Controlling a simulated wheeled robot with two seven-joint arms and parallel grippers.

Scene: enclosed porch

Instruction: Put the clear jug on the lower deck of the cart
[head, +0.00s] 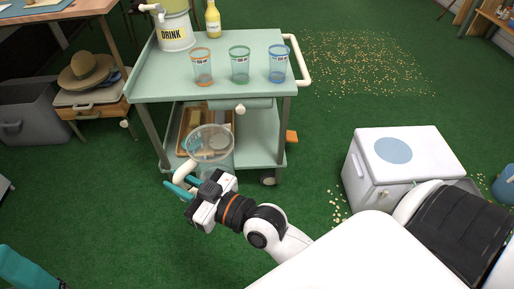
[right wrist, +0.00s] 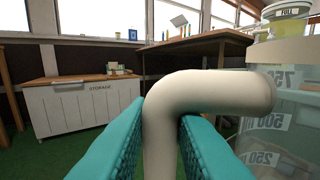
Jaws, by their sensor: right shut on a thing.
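The clear jug (head: 209,142) is upright in front of the cart's near side, its rim overlapping the lower deck in the head view. My right gripper (head: 179,184) is shut on its cream handle; the handle (right wrist: 205,92) stands between the teal fingers in the right wrist view. The jug's marked wall (right wrist: 283,125) shows at right there. The pale green cart (head: 160,80) has a lower deck (head: 258,140), partly hidden by the jug. A teal piece at the lower left edge may be my left gripper (head: 25,270); its jaws cannot be made out.
A wooden tray (head: 187,122) is on the lower deck's left part, behind the jug. The deck's right part looks bare. Three glasses, the orange-rimmed (head: 202,67), green-rimmed (head: 239,65) and blue-rimmed (head: 278,64), stand on top. A white cooler (head: 425,150) stands right.

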